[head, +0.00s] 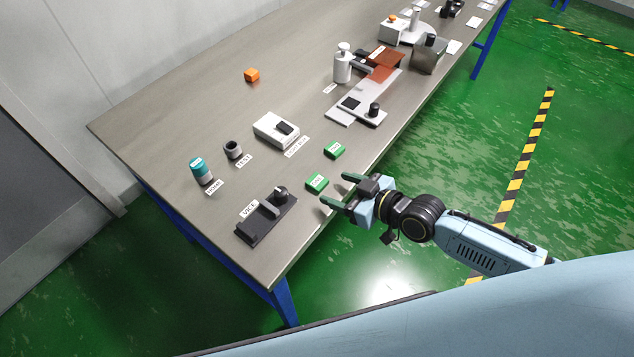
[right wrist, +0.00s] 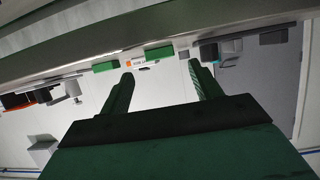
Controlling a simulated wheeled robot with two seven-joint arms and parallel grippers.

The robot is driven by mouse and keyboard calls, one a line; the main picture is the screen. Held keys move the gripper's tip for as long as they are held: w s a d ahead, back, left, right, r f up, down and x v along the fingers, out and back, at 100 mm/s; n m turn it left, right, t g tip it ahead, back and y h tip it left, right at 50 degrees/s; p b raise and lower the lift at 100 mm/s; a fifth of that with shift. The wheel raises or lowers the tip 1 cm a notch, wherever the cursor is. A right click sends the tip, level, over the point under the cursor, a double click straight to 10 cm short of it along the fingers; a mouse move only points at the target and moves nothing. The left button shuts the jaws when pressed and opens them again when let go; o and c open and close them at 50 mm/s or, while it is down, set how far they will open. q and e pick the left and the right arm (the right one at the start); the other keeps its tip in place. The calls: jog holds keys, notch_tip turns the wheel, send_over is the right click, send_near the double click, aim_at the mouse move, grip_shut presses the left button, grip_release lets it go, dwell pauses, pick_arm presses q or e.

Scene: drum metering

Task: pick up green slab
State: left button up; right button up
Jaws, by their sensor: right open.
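Two green slabs with white labels lie on the grey table near its front edge. The nearer green slab (head: 317,184) is beside the vice, and the other green slab (head: 334,151) lies farther along the edge. My right gripper (head: 335,188) is open and empty at the table edge, its fingers pointing toward the nearer slab. In the right wrist view the nearer slab (right wrist: 159,53) shows beyond the gap between the open fingertips (right wrist: 160,70), apart from them. The other slab (right wrist: 106,66) is left of the fingers there. My left gripper is out of view.
The black vice (head: 265,219) stands left of the nearer slab. A white box (head: 275,130), a grey cup (head: 233,150), a teal-topped jar (head: 201,172) and an orange cube (head: 251,75) stand farther in. A grey plate device (head: 357,105) is farther along the table (head: 190,120).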

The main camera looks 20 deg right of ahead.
aim_at(317, 181)
jog(key=shift+b+x, duration=0.3)
jog(key=shift+x, duration=2.5)
jog(key=shift+r, duration=0.15)
jog(key=shift+c, duration=0.4)
jog(key=c, duration=1)
